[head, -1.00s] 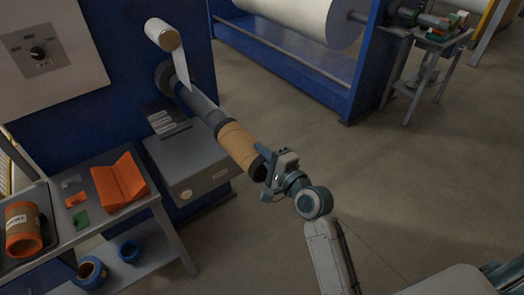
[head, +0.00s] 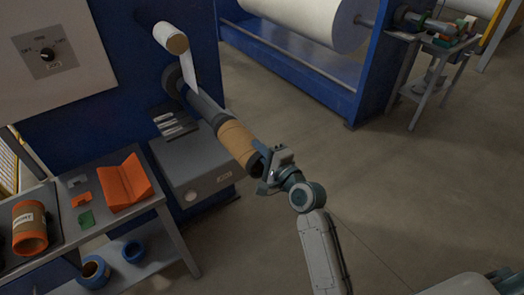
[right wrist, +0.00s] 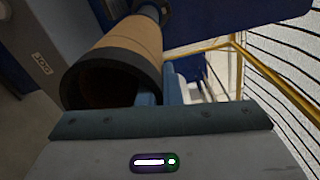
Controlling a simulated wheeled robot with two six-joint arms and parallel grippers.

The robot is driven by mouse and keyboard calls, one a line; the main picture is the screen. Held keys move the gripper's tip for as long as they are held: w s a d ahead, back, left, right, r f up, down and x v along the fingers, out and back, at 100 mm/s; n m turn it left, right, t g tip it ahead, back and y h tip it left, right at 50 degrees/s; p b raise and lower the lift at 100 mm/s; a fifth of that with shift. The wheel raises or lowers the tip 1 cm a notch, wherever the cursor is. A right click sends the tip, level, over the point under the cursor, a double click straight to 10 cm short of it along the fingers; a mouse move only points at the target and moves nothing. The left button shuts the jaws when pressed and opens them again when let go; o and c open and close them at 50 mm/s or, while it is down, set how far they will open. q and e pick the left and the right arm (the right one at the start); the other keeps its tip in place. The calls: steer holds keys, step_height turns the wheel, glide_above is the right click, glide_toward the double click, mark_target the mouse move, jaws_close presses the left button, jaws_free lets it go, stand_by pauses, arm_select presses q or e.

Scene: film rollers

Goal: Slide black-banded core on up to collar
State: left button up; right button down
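The brown core (head: 238,143) with black end bands sits around a grey shaft (head: 205,106) that sticks out from the blue machine. The collar (head: 173,79) is at the machine end of the shaft. A stretch of bare shaft shows between it and the core. My right gripper (head: 264,166) is at the core's near end. In the right wrist view the core (right wrist: 128,52) shows its open, dark end. The right gripper's fingers (right wrist: 160,92) straddle its rim wall at the right, one inside and one outside, and look closed on it. My left gripper is not in view.
A small roll (head: 177,43) with a hanging white strip is above the shaft. A grey cabinet (head: 195,160) stands below it. A side table at left holds an orange V-shaped cradle (head: 124,185) and an orange roll (head: 29,228). The floor (head: 370,200) to the right is open.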

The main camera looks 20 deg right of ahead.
mark_target(238, 128)
stand_by(0.3)
steer(key=shift+x, duration=1.75)
steer(key=shift+w, duration=0.1)
steer(key=shift+p+x, duration=0.35)
steer(key=shift+x, duration=1.25)
steer(key=shift+w+a, duration=0.2)
steer(key=shift+w, duration=0.25)
steer(key=shift+x, duration=1.3)
steer(key=shift+w, duration=0.1)
steer(key=shift+x, duration=1.55)
